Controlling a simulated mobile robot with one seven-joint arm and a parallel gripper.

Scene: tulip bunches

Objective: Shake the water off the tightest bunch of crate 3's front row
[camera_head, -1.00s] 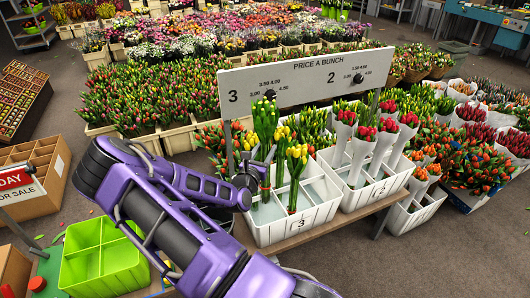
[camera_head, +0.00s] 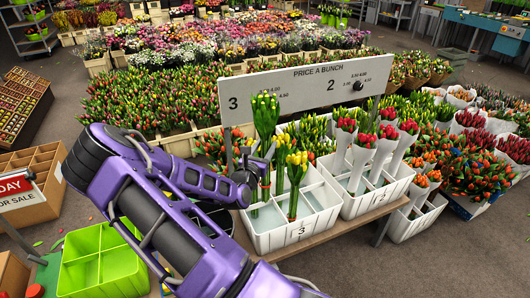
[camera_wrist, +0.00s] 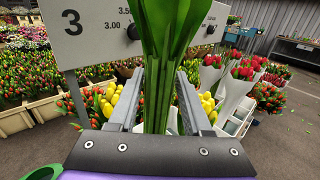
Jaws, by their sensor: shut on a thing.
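My gripper (camera_head: 256,170) is shut on a bunch of tulips with tall green leaves and tight, mostly green heads (camera_head: 266,112). It holds the bunch roughly upright above the left part of crate 3 (camera_head: 300,236), a white divided crate. In the wrist view the green stems (camera_wrist: 160,85) run between the two jaws, and the heads are cut off at the top. A yellow bunch (camera_head: 297,168) stands in crate 3's front row, just right of the held one. Yellow heads (camera_wrist: 208,104) show on both sides of the jaws. I cannot tell how far the held stem ends clear the crate.
A price board (camera_head: 305,88) stands close behind the held bunch. Crate 2 (camera_head: 372,205), with red bunches in white wraps (camera_head: 362,150), adjoins on the right. A green divided bin (camera_head: 103,262) stands at lower left. Open floor lies in front of the bench at right.

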